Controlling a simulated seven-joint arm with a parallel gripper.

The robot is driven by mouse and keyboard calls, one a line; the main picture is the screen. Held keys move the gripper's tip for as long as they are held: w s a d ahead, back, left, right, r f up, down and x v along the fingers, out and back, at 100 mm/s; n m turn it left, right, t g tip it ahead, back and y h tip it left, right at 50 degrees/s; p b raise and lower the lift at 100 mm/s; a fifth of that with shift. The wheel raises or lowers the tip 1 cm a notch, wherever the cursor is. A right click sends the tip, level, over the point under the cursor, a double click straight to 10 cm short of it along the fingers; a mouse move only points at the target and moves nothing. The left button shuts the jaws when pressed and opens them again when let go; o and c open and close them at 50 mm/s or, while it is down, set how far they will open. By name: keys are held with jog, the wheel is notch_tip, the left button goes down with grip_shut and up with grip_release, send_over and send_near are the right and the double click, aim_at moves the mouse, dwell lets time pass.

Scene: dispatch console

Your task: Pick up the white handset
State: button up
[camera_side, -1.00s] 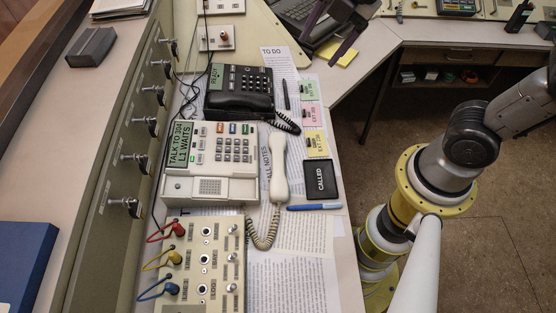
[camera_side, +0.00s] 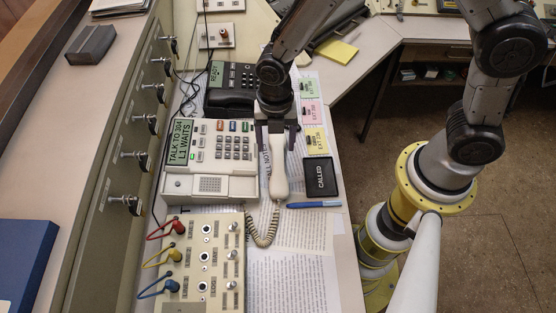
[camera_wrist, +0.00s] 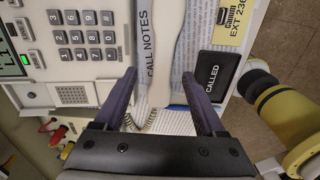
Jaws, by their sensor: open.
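The white handset (camera_side: 278,180) lies lengthwise on papers, just right of the white desk phone (camera_side: 210,160). Its coiled cord (camera_side: 262,236) runs from its near end. My gripper (camera_side: 277,140) is over the handset's far part and hides its far end in the side view. In the wrist view, my gripper (camera_wrist: 157,78) is open, one finger to each side of the handset (camera_wrist: 160,50). Nothing is held. I cannot tell how far the fingertips are above the handset.
The black "CALLED" pad (camera_side: 320,178) and a blue pen (camera_side: 314,205) lie right of the handset. A black phone (camera_side: 228,88) stands beyond. A patch panel (camera_side: 200,265) with coloured plugs is nearer. Several sticky notes (camera_side: 316,140) line the right edge.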

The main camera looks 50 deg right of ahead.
aim_at(278, 158)
jog(key=f, duration=0.5)
jog(key=shift+s+d+f, duration=0.15)
jog(key=shift+s+f, duration=0.1)
jog(key=shift+w+f, duration=0.1)
jog(key=shift+f, duration=0.55)
grip_shut()
